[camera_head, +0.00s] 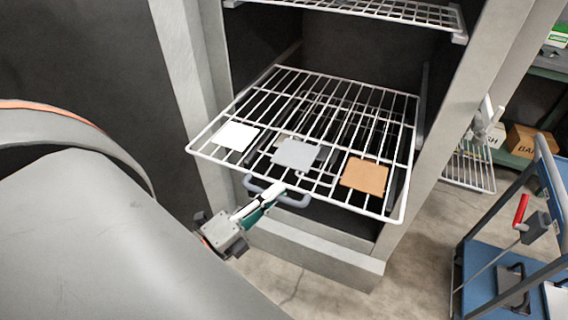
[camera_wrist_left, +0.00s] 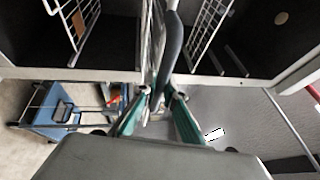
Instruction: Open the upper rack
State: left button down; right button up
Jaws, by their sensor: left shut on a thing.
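A white wire rack (camera_head: 335,192) sticks out of the front of the dark cabinet. A white plate (camera_head: 235,136), a grey plate (camera_head: 296,154) and a brown plate (camera_head: 364,176) lie flat on it. A grey-blue bar handle (camera_head: 293,201) sits at its front edge. My left gripper (camera_head: 274,193) is shut on the handle. In the left wrist view the handle (camera_wrist_left: 172,45) runs between the green fingers. Another wire rack (camera_head: 390,11) is higher up, cut off by the top edge. My right gripper is not in view.
The cabinet's grey right post (camera_head: 450,110) stands beside the rack, with a sill (camera_head: 310,252) below. A blue cart (camera_head: 485,265) with a red grip stands at the right. Boxes (camera_head: 525,140) sit on a shelf behind. Some floor between cabinet and cart is clear.

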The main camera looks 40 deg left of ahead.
pick_arm(q)
jog(key=shift+s+d, duration=0.15)
jog(key=shift+s, duration=0.45)
jog(key=shift+s+d, duration=0.15)
jog(key=shift+s, duration=0.4)
jog(key=c, duration=2.1)
grip_release()
jog(key=shift+s, duration=0.1)
jog(key=v, duration=0.7)
jog(key=shift+s, duration=0.15)
jog(key=shift+f, duration=0.1)
